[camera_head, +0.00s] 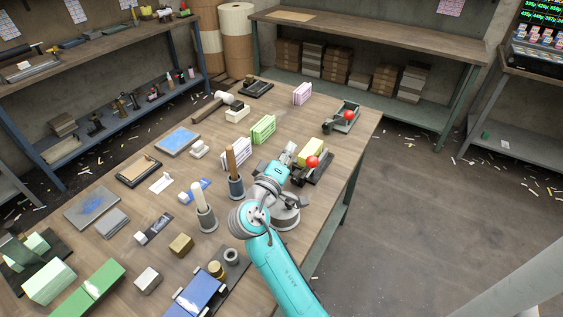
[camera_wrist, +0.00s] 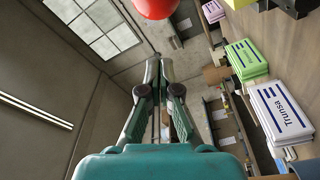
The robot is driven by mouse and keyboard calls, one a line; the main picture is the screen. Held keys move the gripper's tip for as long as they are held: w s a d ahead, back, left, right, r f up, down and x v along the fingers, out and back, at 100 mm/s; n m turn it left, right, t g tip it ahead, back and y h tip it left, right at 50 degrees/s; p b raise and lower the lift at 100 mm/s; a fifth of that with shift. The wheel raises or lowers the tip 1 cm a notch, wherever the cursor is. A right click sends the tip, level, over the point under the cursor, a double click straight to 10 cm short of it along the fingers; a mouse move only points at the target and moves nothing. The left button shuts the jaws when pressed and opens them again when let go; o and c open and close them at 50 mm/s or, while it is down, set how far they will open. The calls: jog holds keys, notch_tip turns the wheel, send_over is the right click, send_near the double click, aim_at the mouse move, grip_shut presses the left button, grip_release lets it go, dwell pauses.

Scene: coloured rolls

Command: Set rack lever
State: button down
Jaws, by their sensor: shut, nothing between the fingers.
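A dark rack (camera_head: 322,172) holding a yellow block (camera_head: 314,148) stands near the right edge of the table. The red ball knob (camera_head: 312,162) of its lever is just right of my gripper (camera_head: 290,153) in the head view. In the wrist view a red knob (camera_wrist: 154,6) is cut off by the top edge, beyond my fingertips. My gripper (camera_wrist: 160,62) is shut and empty, and appears apart from the knob. The lever's shaft is mostly hidden. A second green-grey device (camera_head: 343,124) with its own red knob (camera_head: 349,115) stands farther back.
Two pots holding rollers (camera_head: 236,186) (camera_head: 205,218) are close to the arm. A pink pack (camera_head: 302,94) stands at the back. The floor right of the table is open.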

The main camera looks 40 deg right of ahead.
aim_at(307, 161)
jog(key=shift+s+d+f, duration=0.45)
jog(key=shift+s+d, duration=0.05)
jog(key=shift+s, duration=0.25)
jog(key=shift+s+d+f, duration=0.4)
jog(key=shift+s+d, duration=0.05)
jog(key=shift+s, duration=0.25)
jog(key=shift+s+d+f+m, duration=0.15)
jog(key=shift+s+m, duration=0.25)
jog(key=shift+s, duration=0.05)
jog(key=shift+s+d+f+m, duration=0.1)
jog(key=shift+s+d+m, duration=0.05)
jog(key=shift+s+m, duration=0.25)
jog(key=s+d+f+m, duration=0.1)
jog(key=s+f+m, duration=0.2)
jog(key=s, duration=0.1)
jog(key=shift+s+d+f, duration=0.3)
jog(key=shift+s+d, duration=0.05)
jog(key=shift+s+f+h, duration=0.1)
jog(key=shift+f+h, duration=0.1)
jog(key=shift+h, duration=0.1)
